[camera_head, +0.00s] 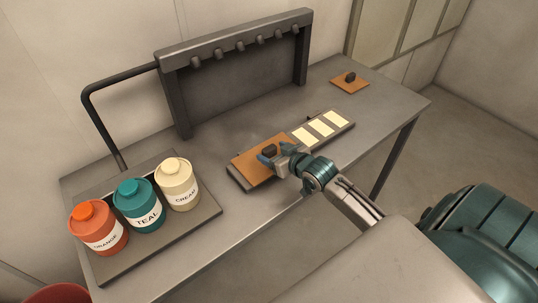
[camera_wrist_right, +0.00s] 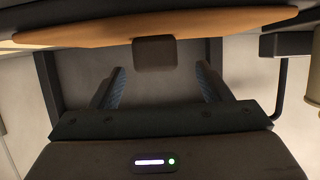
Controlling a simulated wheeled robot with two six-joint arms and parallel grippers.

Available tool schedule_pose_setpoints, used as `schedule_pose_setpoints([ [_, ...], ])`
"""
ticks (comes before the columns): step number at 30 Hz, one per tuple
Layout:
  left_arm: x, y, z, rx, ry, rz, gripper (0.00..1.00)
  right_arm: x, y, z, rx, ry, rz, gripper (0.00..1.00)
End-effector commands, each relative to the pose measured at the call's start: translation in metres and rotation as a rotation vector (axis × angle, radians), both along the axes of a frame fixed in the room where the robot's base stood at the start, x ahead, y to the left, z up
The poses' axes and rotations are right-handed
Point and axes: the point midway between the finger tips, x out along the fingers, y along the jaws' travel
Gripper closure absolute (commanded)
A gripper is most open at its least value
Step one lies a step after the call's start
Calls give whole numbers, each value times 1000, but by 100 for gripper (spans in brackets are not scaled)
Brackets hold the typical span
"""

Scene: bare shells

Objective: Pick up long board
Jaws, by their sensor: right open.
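The long board (camera_head: 252,170) is orange-brown with a dark knob (camera_head: 269,150) on top. It lies on the left part of a low grey base near the table's front edge. My right gripper (camera_head: 274,157) is at the board's knob, coming in from the right. In the right wrist view the board (camera_wrist_right: 100,30) spans the top, and its knob (camera_wrist_right: 155,54) sits ahead of the open fingers (camera_wrist_right: 160,82), roughly centred between them. The fingers do not appear to touch the knob. My left gripper is not in view.
Three cream panels (camera_head: 320,128) lie on the base's right part. A small square board (camera_head: 344,87) with a knob lies at the back right. Orange, teal and cream jars (camera_head: 138,215) stand in a tray (camera_head: 205,220) at left. A dark rack (camera_head: 175,95) with pegs stands behind.

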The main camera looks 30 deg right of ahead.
Motion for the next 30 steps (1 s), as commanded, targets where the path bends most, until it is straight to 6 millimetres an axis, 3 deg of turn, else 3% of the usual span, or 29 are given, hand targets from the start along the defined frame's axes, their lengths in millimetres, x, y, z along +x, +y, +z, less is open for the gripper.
schedule_pose_setpoints([
  [12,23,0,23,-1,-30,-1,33,45,-1,-14,1,-1,-1,29],
  [21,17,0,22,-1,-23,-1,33,49,0,-18,-1,0,-1,29],
  [30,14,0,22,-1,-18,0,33,49,0,-17,-1,-1,-1,84],
])
